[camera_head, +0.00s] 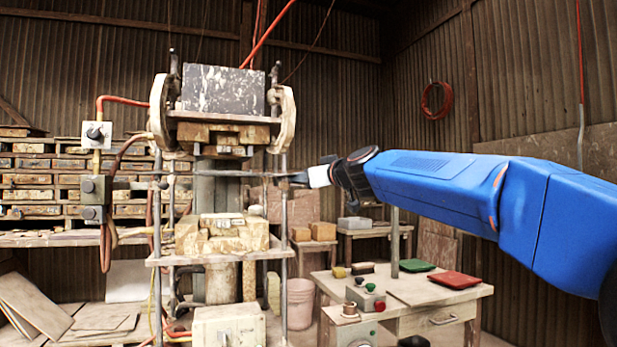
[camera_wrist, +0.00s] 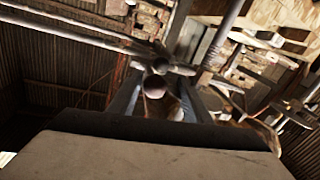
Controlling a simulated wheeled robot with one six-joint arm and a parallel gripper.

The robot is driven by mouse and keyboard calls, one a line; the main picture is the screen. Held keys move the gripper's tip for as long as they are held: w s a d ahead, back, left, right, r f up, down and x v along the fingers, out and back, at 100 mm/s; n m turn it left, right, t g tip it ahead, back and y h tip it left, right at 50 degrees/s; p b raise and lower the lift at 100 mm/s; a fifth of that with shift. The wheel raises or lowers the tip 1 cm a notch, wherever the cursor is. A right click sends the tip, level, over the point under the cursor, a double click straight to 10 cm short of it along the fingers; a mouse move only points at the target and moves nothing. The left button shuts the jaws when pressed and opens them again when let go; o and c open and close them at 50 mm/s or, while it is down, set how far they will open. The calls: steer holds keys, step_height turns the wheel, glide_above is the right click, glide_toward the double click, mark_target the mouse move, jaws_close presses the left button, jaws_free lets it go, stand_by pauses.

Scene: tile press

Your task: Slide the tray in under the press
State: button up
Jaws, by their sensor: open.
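The press (camera_head: 222,135) stands left of centre in the head view, with a dark speckled block on its upper head. Wooden blocks (camera_head: 222,228) sit on its lower shelf (camera_head: 218,257). A thin horizontal bar (camera_head: 225,173) crosses the press between head and shelf. My gripper (camera_head: 294,178) is at the right post of the press, near the bar's end. In the wrist view my gripper (camera_wrist: 158,100) is open, with a rounded knob (camera_wrist: 155,87) showing between its dark fingers; contact is unclear. I cannot tell which thing is the tray.
A workbench (camera_head: 400,295) at the right holds a flat green piece (camera_head: 416,265), a flat red piece (camera_head: 455,279) and a button box (camera_head: 364,296). A pink bucket (camera_head: 299,303) stands beside the press. Stacked wooden pieces (camera_head: 50,180) fill the left back.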

steer(key=shift+d, duration=0.1)
steer(key=shift+s+d, duration=0.35)
steer(key=shift+s, duration=0.1)
steer(key=v, duration=1.6)
steer(key=shift+s, duration=0.15)
